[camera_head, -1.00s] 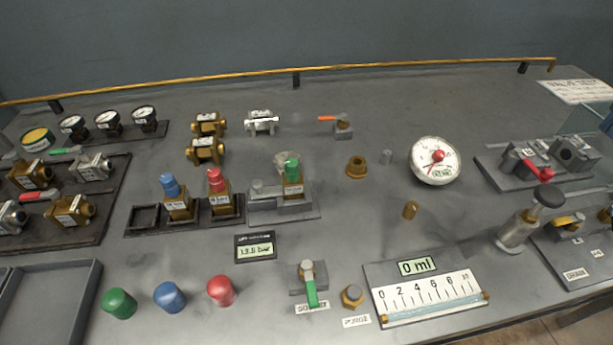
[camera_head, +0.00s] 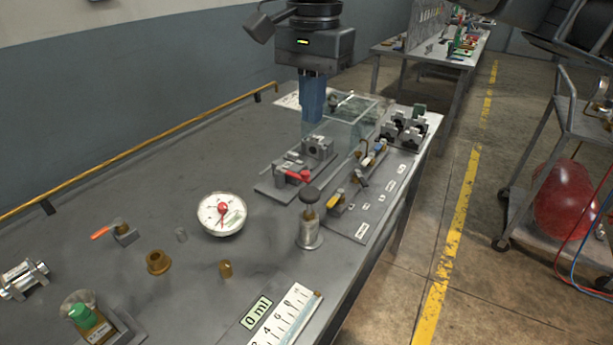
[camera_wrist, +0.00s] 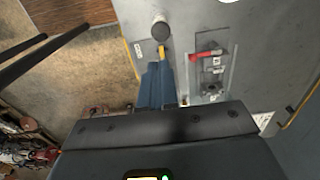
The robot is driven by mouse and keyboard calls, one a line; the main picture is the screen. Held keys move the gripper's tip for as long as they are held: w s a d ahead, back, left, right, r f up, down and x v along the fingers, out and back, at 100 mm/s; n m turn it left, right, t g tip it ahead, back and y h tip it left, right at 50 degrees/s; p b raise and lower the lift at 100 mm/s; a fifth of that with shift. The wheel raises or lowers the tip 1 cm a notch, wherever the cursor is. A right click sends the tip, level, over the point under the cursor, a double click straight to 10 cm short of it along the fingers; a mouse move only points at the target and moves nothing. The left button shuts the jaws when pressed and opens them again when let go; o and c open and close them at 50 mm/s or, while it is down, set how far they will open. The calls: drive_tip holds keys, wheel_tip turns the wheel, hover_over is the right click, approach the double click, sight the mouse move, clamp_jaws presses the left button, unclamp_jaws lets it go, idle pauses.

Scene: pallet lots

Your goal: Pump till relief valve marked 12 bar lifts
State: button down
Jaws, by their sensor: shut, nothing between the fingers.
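My gripper (camera_head: 313,118) points down with its blue fingers together and empty, above the far right of the bench by a clear shield. Its fingers also show in the wrist view (camera_wrist: 162,68). A hand pump (camera_head: 310,230) with a black knob stands upright nearer the front edge, apart from the gripper; its knob shows in the wrist view (camera_wrist: 160,28). A round white gauge (camera_head: 221,214) with a red centre lies left of the pump.
A red-handled valve block (camera_head: 292,176), a yellow lever (camera_head: 335,200) and the clear shield (camera_head: 350,125) crowd the right end. A scale (camera_head: 285,320) with a display reading 0 ml lies in front. The bench between gauge and back rail is clear. A cart (camera_head: 560,130) stands right.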

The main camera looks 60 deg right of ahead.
sight(311, 193)
wheel_tip(311, 193, down, 14)
drive_tip(key=p, duration=0.3)
drive_tip(key=shift+w, duration=0.1)
idle(0.4)
wheel_tip(311, 193, down, 3)
drive_tip(key=b, duration=0.4)
drive_tip(key=shift+f, duration=0.1)
drive_tip(key=shift+f+b, duration=0.25)
drive_tip(key=shift+b, duration=0.45)
drive_tip(key=shift+a, duration=0.1)
